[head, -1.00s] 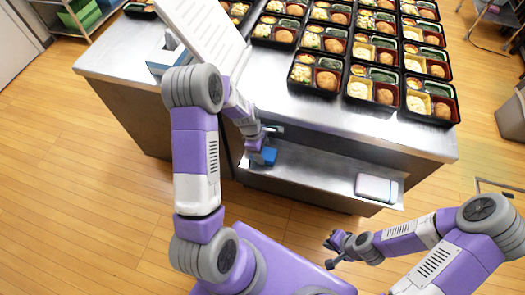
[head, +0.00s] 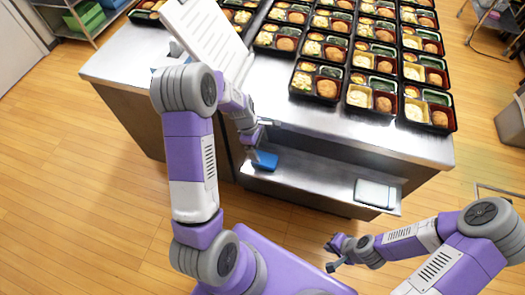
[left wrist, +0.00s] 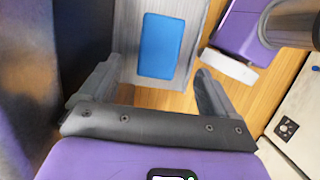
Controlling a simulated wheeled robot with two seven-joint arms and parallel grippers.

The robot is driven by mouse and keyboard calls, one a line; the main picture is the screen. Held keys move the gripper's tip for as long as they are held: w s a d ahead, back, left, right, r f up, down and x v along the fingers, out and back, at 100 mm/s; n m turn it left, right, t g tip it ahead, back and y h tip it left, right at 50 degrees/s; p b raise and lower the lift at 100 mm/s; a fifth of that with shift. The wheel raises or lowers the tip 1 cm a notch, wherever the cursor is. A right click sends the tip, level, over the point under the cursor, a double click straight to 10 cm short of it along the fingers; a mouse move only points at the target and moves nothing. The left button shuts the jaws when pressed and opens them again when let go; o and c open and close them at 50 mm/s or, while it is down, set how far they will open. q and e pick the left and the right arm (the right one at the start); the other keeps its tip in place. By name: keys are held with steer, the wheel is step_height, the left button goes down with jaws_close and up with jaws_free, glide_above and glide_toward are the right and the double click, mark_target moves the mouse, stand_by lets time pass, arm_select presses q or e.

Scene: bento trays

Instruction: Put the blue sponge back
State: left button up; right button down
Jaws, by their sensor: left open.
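The blue sponge (head: 266,161) lies flat near the left end of the low metal shelf (head: 315,178) on the counter's near side. In the left wrist view the sponge (left wrist: 161,46) lies beyond my open fingers, clear of both, with bare shelf around it. My left gripper (head: 254,150) is just above and beside the sponge in the head view; it also shows in the left wrist view (left wrist: 152,90), open and empty. My right gripper (head: 332,257) hangs over the floor at the lower right, away from the shelf, with its jaws apart and nothing between them.
A pale folded cloth or box (head: 375,193) lies at the shelf's right end. Several filled bento trays (head: 316,82) cover the metal counter (head: 300,112) above. My left arm hides part of the counter's left side. The middle of the shelf is clear.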

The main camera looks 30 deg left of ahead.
arm_select(q)
steer(key=p+v, duration=0.1)
steer(key=v, duration=0.4)
steer(key=s+d+f+m, duration=0.7)
steer(key=d+m, duration=0.2)
steer(key=d, duration=0.1)
steer(key=s+d+f+m+h, duration=0.1)
steer(key=s+d+f+m, duration=0.7)
steer(key=d+m, duration=0.1)
steer(key=shift+d+f, duration=0.35)
steer(key=shift+d, duration=0.05)
